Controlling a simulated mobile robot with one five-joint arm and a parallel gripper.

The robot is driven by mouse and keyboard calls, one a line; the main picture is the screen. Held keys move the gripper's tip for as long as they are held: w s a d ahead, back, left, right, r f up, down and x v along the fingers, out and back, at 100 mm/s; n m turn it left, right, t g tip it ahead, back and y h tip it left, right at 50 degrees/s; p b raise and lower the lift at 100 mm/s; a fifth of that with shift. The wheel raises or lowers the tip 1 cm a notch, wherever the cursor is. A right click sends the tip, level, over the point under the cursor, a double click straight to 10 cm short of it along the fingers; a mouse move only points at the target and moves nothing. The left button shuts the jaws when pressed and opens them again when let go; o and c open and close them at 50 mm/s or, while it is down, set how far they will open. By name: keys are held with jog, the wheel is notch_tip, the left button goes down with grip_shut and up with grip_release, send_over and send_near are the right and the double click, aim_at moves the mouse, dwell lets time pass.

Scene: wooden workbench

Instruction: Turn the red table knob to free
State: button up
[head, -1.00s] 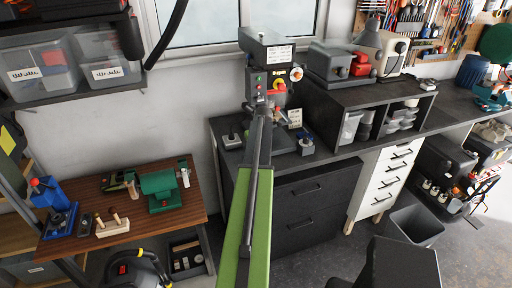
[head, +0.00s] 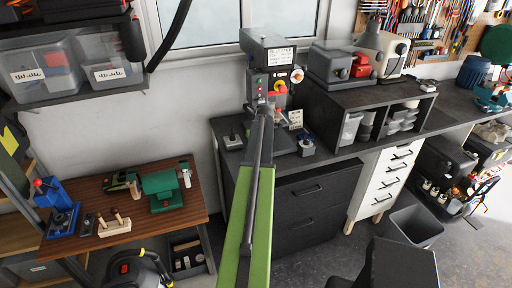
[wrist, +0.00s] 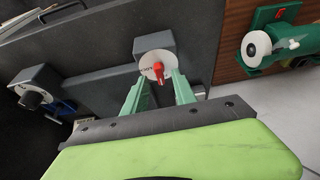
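The red knob (wrist: 158,72) shows in the wrist view as a red pointer on a round white dial (wrist: 146,63), set on a grey block. Lettering on the dial is too small to read. My gripper (wrist: 159,82) is open. Its two pale green fingers stand apart, one on the left and one on the right of the dial, with the red pointer between them. I cannot tell whether either finger touches the knob. In the head view my green arm covers the place where the knob and the fingertips are.
A grey drill machine (head: 268,55) with buttons and a dial stands behind my arm. A grey block with a black knob (wrist: 32,98) lies left in the wrist view. A wooden bench (head: 110,240) holds a green vise (head: 162,185). A small sign (head: 296,119) stands near the machine.

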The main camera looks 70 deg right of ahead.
jog(key=p+v, duration=1.3)
jog(key=v, duration=0.2)
jog(key=shift+s+a+r, duration=0.15)
jog(key=shift+a+r, duration=0.05)
jog(key=shift+r, duration=0.1)
